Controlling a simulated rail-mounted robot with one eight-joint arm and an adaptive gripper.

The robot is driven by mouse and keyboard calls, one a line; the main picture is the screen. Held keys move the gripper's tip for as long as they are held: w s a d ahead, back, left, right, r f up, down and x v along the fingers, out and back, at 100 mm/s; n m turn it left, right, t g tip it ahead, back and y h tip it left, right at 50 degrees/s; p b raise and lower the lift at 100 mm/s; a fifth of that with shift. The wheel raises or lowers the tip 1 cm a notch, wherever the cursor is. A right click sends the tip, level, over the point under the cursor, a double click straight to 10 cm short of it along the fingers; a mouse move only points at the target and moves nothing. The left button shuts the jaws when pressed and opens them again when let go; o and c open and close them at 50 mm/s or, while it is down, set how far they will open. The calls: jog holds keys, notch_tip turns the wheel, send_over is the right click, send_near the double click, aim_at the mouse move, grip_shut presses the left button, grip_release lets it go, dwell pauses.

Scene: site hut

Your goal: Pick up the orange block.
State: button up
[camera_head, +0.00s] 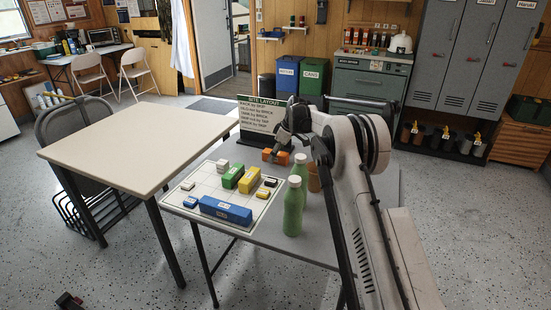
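The orange block (283,158) lies on the grey table, at the far edge of the white grid sheet or just past it, in front of the sign board. My gripper (276,150) is at the orange block, pointing down, with its dark fingers overlapping the block in this view. The fingers are small and partly hidden, so I cannot tell whether they are open, touching the block or shut on it.
The grid sheet (178,196) holds a blue block (225,210), a green block (232,177), a yellow block (249,180) and small white, yellow and black pieces. Two green bottles (293,208) and a brown cup (314,178) stand close by my arm. The sign board (262,113) stands behind.

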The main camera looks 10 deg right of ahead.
jog(key=shift+f, duration=0.25)
dwell(0.3)
jog(key=c, duration=1.3)
jog(key=shift+r, duration=0.2)
